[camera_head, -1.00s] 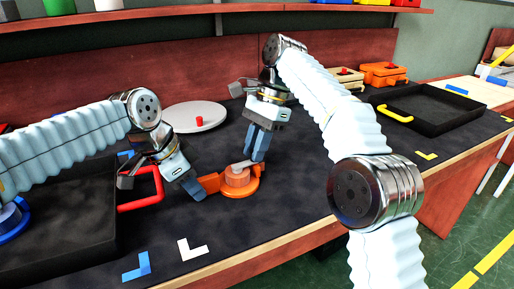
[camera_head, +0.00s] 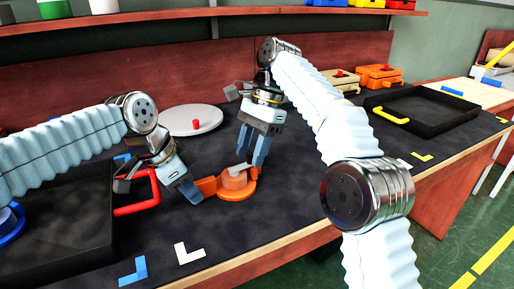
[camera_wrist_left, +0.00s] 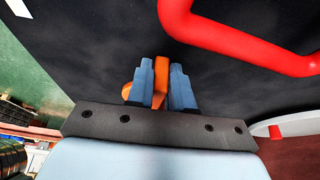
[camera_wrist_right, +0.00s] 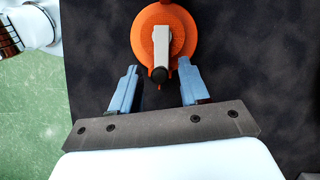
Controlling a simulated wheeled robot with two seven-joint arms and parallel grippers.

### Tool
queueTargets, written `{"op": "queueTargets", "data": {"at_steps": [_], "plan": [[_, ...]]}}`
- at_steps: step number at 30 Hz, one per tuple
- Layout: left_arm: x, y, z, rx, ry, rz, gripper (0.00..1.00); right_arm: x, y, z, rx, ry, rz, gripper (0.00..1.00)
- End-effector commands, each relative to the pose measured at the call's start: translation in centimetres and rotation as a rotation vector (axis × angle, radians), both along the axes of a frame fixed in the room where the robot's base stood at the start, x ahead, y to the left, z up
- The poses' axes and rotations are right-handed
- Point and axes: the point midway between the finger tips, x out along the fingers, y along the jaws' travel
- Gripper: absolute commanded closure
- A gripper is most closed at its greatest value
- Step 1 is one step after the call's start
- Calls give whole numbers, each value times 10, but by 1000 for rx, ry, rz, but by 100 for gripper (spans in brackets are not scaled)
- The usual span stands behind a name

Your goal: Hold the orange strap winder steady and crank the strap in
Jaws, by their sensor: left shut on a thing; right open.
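The orange strap winder (camera_head: 236,192) sits on the dark bench mat, with a round body and an arm sticking out to the left. My left gripper (camera_head: 195,192) is shut on that arm; in the left wrist view the orange piece (camera_wrist_left: 160,80) stands between the blue fingers (camera_wrist_left: 161,88). My right gripper (camera_head: 250,155) is above the winder's body, pointing down and open. In the right wrist view a grey crank (camera_wrist_right: 161,45) with a dark knob (camera_wrist_right: 159,75) lies across the winder's round top. I cannot make out the strap.
A black tray with a red handle (camera_head: 140,205) is at the left. A grey disc with a red knob (camera_head: 192,120) lies behind. Another black tray with a yellow handle (camera_head: 393,116) is at the right. Orange (camera_head: 380,76) and tan boxes stand at the back.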

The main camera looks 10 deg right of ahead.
Motion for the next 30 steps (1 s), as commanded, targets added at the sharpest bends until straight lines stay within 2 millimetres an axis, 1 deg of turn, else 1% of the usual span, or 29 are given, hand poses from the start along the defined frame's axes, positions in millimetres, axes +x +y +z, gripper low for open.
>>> {"op": "queueTargets", "data": {"at_steps": [7,11,14,17,27,28,30], "plan": [[0,0,0,0,-1,0,100,0,0,0,-1,-1,-10,55],[0,0,0,0,-1,0,100,-4,-2,1,0,-2,-65,55],[0,0,0,0,-1,0,100,-8,-4,2,1,-2,-159,55],[0,0,0,0,-1,0,100,-15,-5,2,2,-2,-291,55],[0,0,0,0,0,1,100,-39,-3,1,10,-2,-784,55],[0,0,0,0,0,1,100,-40,-3,2,12,-1,-815,55],[0,0,0,0,0,1,100,-38,-9,15,12,-3,-811,55]]}}
